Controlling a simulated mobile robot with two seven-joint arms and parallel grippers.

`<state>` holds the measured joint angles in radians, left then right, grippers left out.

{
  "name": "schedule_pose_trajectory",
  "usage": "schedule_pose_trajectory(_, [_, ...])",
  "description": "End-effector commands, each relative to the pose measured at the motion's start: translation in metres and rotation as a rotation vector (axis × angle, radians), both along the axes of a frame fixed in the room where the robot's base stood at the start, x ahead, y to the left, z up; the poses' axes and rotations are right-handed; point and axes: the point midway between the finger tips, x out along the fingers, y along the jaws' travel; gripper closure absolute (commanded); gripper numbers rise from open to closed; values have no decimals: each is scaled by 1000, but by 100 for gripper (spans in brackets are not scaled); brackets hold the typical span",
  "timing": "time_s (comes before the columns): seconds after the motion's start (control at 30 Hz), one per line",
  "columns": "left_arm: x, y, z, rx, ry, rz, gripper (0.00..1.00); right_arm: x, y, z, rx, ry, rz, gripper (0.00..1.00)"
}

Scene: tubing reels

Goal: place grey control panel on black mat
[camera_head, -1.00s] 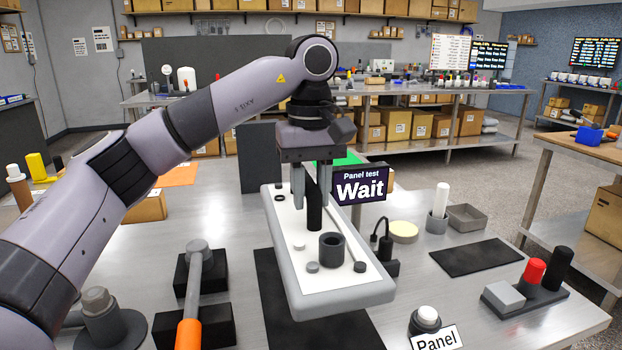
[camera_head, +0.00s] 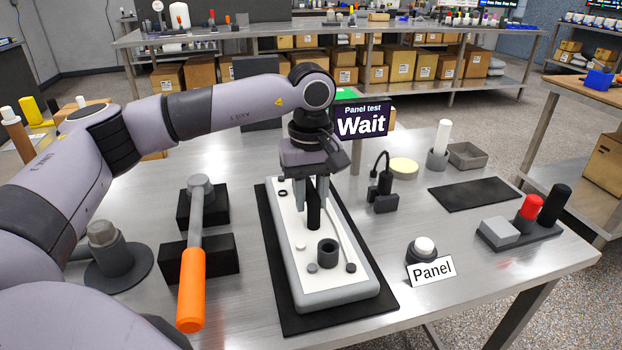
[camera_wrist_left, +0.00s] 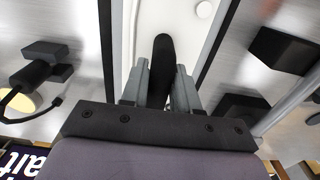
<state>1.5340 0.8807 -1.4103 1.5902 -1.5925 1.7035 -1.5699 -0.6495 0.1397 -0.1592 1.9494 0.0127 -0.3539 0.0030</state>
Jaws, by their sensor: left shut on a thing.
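The grey control panel (camera_head: 340,294) has a white top face with a black upright handle (camera_head: 313,212), a dark round socket and small knobs. It lies over the black mat (camera_head: 384,300), whose border shows around it on the table. My left gripper (camera_head: 313,203) is shut on the panel's black handle from above. In the left wrist view the fingers (camera_wrist_left: 160,88) stand on both sides of the handle (camera_wrist_left: 163,55). Whether the panel's underside fully touches the mat is hard to tell. My right gripper is not in view.
Left of the mat, an orange-handled tool (camera_head: 192,285) rests on black blocks. To the right stand a Panel button (camera_head: 424,248), a small black connector with a cable (camera_head: 383,196) and another dark mat (camera_head: 475,194). A "Wait" screen (camera_head: 361,120) stands behind.

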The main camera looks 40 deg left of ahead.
Motion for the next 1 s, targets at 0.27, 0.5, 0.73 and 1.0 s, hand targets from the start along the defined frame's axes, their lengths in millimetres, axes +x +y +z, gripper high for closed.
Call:
schedule_pose_trajectory(0.27, [1,0,1,-3,-8,0,100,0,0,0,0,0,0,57])
schedule_pose_trajectory(0.5, [0,0,-2,-1,-1,-1,45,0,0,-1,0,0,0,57])
schedule_pose_trajectory(0.73, [0,0,-1,-1,-1,-1,45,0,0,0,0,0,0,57])
schedule_pose_trajectory(1.0, [1,-1,33,-2,-7,-1,45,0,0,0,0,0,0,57])
